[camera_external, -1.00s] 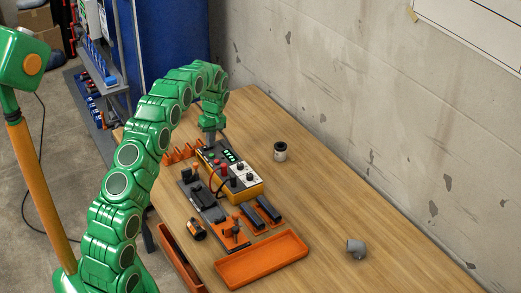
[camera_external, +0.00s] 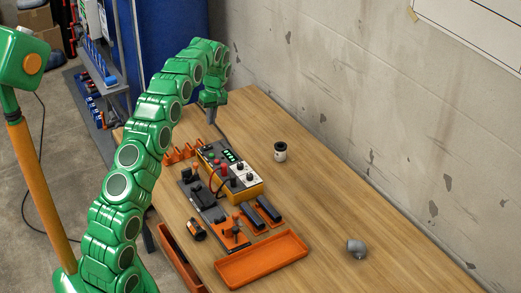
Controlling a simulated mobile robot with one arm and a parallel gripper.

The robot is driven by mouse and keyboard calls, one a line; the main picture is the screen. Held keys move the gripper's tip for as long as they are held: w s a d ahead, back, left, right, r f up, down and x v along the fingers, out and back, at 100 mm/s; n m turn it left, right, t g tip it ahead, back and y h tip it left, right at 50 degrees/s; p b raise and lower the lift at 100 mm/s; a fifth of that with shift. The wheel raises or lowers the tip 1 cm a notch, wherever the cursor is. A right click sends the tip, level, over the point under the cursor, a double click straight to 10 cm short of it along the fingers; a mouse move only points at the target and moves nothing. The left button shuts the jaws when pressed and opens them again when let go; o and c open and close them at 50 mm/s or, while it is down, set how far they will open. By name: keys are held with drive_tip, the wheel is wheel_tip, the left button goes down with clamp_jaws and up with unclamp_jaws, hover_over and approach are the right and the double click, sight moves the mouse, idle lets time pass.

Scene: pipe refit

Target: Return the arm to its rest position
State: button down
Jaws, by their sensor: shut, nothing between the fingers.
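My green segmented arm arches over the left side of the wooden table (camera_external: 330,215). My gripper (camera_external: 211,118) hangs from its end, pointing down, above the far part of the table. It is small in this view; the fingers look together and nothing shows between them. It is up and behind the yellow control box (camera_external: 236,172), apart from it.
An orange tray (camera_external: 262,259), a dark fixture plate (camera_external: 203,203) and orange holders (camera_external: 180,153) stand near the box. A grey pipe elbow (camera_external: 356,249) and a dark-topped canister (camera_external: 280,151) are on the right. The wall borders the table.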

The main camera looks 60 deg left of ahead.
drive_tip(key=shift+w+r, duration=0.2)
drive_tip(key=shift+r, duration=0.7)
drive_tip(key=shift+w+r, duration=0.15)
drive_tip(key=shift+r, duration=0.7)
drive_tip(key=s+d+r+m, duration=0.3)
drive_tip(key=d+r, duration=0.1)
drive_tip(key=d, duration=0.7)
drive_tip(key=s+d+r+m, duration=0.3)
drive_tip(key=d+r, duration=0.1)
drive_tip(key=d, duration=0.6)
drive_tip(key=s+d+r+m, duration=0.3)
drive_tip(key=s+d+r, duration=0.1)
drive_tip(key=d, duration=0.7)
drive_tip(key=s+d+m, duration=0.5)
drive_tip(key=s+d, duration=0.5)
drive_tip(key=s, duration=0.3)
drive_tip(key=s+d+f+m, duration=0.2)
drive_tip(key=s+d, duration=0.1)
drive_tip(key=s, duration=0.5)
drive_tip(key=s+d+f+m, duration=0.2)
drive_tip(key=s+d, duration=0.1)
drive_tip(key=s, duration=0.6)
drive_tip(key=shift+s+d, duration=0.25)
drive_tip(key=shift+d, duration=0.15)
drive_tip(key=c, duration=1.8)
unclamp_jaws()
